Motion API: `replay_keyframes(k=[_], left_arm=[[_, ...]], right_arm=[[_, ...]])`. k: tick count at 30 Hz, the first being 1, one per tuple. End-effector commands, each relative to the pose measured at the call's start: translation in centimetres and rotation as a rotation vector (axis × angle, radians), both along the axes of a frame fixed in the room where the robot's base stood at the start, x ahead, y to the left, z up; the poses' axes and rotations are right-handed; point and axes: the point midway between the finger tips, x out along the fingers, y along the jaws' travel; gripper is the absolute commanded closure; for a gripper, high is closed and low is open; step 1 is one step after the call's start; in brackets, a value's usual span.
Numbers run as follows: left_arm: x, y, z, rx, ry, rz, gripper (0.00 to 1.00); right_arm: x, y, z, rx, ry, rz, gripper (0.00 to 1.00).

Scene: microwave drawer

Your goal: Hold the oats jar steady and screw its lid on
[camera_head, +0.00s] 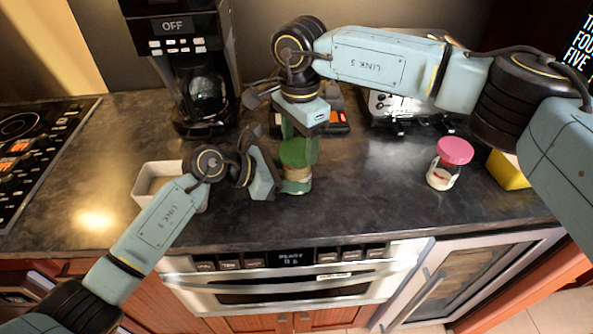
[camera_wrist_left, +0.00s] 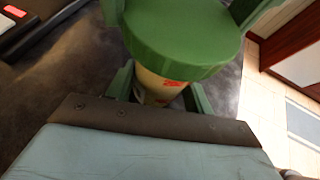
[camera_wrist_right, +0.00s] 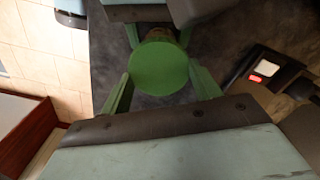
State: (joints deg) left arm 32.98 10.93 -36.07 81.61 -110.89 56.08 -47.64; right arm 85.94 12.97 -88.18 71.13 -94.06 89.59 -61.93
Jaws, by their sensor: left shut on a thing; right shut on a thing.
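The oats jar (camera_head: 297,187) stands upright on the dark counter near its front edge, with its green lid (camera_head: 294,153) on top. My left gripper (camera_head: 290,180) is shut around the jar's body from the left. In the left wrist view the jar body (camera_wrist_left: 158,86) shows between the green fingers, under the wide lid (camera_wrist_left: 180,35). My right gripper (camera_head: 299,150) comes down from above and is shut on the lid, whose round top (camera_wrist_right: 158,69) shows between its fingers in the right wrist view. Whether the lid's thread is engaged is hidden.
A jar with a pink lid (camera_head: 455,151) stands to the right, near a yellow container (camera_head: 508,171). A white open box (camera_head: 150,180) lies left, behind my left arm. A coffee maker (camera_head: 192,70) and a toaster (camera_head: 392,108) stand behind. The counter between the oats and pink-lidded jars is clear.

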Motion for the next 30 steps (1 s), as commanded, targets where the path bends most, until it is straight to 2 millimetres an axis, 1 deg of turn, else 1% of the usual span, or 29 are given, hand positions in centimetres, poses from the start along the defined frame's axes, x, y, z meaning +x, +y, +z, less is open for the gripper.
replay_keyframes(k=[3, 8, 16, 23, 30], left_arm=[[0.21, 0.22, 0.04, 0.0, 0.0, 0.007, 0.89], [0.21, 0.23, 0.05, -0.001, -0.001, 0.008, 0.89], [0.21, 0.2, 0.07, -0.001, 0.0, 0.007, 0.89], [0.17, 0.17, 0.09, -0.002, 0.001, 0.005, 0.89], [0.1, 0.11, 0.09, -0.003, 0.002, 0.004, 0.89]], right_arm=[[-0.07, -0.06, -0.08, -0.002, 0.003, -0.104, 0.65], [-0.07, -0.06, -0.08, -0.003, 0.003, -0.173, 0.65], [-0.05, -0.07, -0.08, -0.003, 0.001, -0.469, 0.65], [0.01, -0.1, -0.06, -0.003, 0.001, -0.589, 0.65], [0.08, -0.14, -0.03, -0.002, -0.003, -0.862, 0.65]])
